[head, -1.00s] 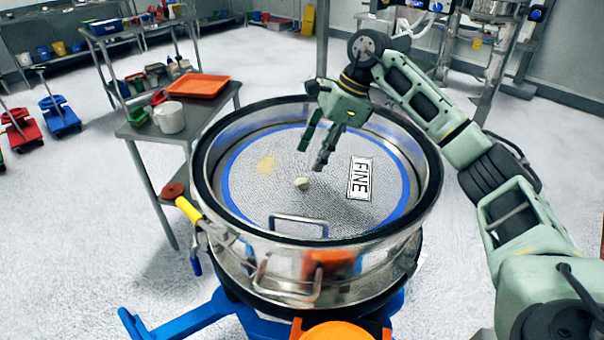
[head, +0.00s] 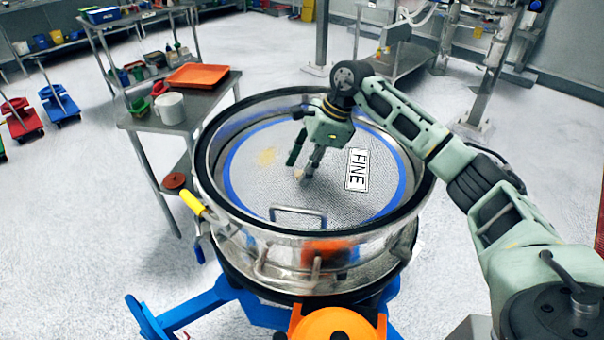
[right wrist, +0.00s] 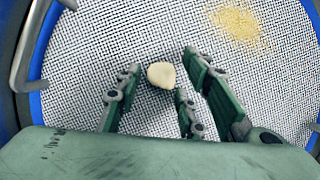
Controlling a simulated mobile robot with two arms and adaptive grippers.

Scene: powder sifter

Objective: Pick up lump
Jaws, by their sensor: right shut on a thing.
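A small pale, cream-coloured lump (head: 298,174) is at the mesh screen (head: 262,195) inside the round sifter, near the middle. My right gripper (head: 300,168) reaches down into the sifter with its fingers around the lump. In the right wrist view the lump (right wrist: 161,75) sits between the fingertips of the right gripper (right wrist: 158,84), and the gripper is shut on it. Whether the lump still touches the mesh is hard to tell. My left gripper is not in view.
The sifter's tall metal rim (head: 205,165) surrounds the screen. A "FINE" label (head: 357,170) lies on the mesh to the right, and a patch of yellowish powder (head: 267,157) to the left. A metal handle (head: 298,211) stands at the front. A side table (head: 205,101) holds an orange tray (head: 197,76).

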